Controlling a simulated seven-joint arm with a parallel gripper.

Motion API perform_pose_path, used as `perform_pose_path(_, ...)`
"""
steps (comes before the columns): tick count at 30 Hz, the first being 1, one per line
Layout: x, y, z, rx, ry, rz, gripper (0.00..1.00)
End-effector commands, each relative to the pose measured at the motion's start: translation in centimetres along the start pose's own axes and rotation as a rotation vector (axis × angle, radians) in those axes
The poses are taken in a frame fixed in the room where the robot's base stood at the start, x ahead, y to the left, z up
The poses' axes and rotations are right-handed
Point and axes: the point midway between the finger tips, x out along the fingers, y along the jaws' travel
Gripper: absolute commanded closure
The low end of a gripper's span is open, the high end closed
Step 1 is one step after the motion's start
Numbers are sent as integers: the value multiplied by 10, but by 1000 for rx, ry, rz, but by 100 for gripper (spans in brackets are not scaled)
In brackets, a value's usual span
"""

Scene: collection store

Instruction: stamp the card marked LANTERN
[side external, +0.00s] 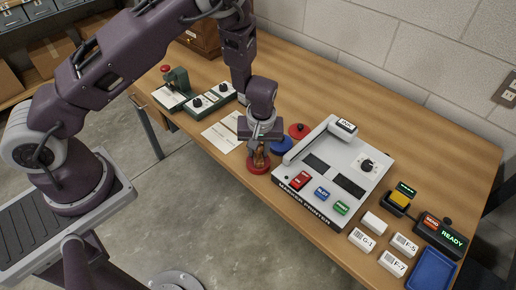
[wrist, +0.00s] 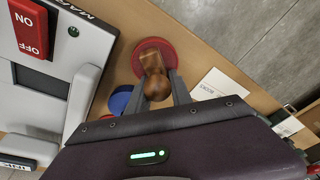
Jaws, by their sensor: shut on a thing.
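My gripper (side external: 260,143) is shut on a wooden-handled stamp (wrist: 157,75). The stamp is low over a round red pad (side external: 257,166), near the table's front edge; the pad also shows in the wrist view (wrist: 140,60). I cannot tell whether the stamp touches the pad. A round blue pad (side external: 283,146) lies just right of the gripper, partly hidden behind it. White cards (side external: 220,133) lie left of the gripper. One card (wrist: 218,86) shows in the wrist view with small print, too small to read surely. I cannot make out LANTERN on any card.
A grey marker printer (side external: 330,205) with red, blue and green switches stands right of the pads. A red round thing (side external: 299,131) lies behind. A green device (side external: 176,82) and a dial box (side external: 208,99) stand left. White labelled blocks (side external: 362,239) and a blue tray (side external: 432,270) lie right.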

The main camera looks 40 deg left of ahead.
Motion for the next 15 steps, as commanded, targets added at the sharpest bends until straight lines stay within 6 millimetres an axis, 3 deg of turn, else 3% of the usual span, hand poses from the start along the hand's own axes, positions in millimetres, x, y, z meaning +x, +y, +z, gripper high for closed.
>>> perform_pose_path(15,-49,-2,-8,1,0,1,100)
